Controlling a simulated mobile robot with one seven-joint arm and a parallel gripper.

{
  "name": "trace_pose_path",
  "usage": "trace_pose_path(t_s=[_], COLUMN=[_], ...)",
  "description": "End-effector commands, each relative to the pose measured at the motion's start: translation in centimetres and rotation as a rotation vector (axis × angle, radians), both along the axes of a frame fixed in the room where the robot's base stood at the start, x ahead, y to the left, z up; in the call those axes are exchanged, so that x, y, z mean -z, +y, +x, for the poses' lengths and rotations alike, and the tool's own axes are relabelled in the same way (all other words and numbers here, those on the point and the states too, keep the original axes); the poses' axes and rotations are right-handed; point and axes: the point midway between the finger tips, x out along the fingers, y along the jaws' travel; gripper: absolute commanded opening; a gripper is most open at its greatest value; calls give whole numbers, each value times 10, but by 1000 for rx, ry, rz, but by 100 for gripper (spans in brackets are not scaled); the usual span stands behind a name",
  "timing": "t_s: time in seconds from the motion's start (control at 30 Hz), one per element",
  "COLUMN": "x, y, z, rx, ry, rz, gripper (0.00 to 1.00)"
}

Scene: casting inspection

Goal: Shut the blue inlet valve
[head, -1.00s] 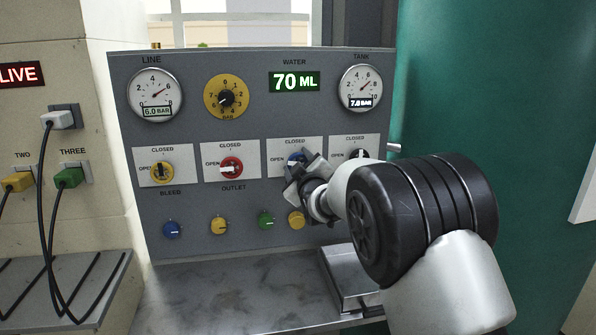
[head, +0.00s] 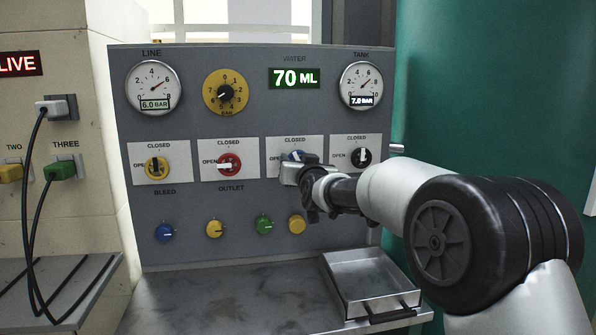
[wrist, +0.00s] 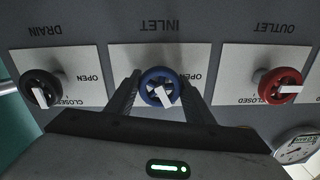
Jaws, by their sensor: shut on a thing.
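The blue inlet valve (wrist: 153,78) is a round knob with a white lever on a white plate, the third of a row on the grey panel. In the wrist view, which is upside down, its lever points down and slightly right, close to the CLOSED side and tilted a little toward OPEN. My gripper (wrist: 160,86) is shut on this knob, one finger on each side. In the head view my gripper (head: 297,172) covers most of the valve; only a bit of blue (head: 293,155) shows above it.
The red outlet valve (head: 229,164) is to the left and the black drain valve (head: 361,156) to the right, both close by. Small coloured knobs (head: 264,225) sit below. A metal tray (head: 372,281) stands on the bench. The water display (head: 294,79) reads 70 ML.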

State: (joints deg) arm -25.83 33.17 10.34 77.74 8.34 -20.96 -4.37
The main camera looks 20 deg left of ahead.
Motion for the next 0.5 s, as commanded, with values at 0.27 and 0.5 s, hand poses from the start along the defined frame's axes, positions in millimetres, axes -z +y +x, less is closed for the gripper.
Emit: trace_pose_path(t_s=[0.27,0.5], x=[1,0], y=[0,0], z=[0,0], rx=[0,-1], ry=[118,189], rz=[196,312], gripper=[25,25])
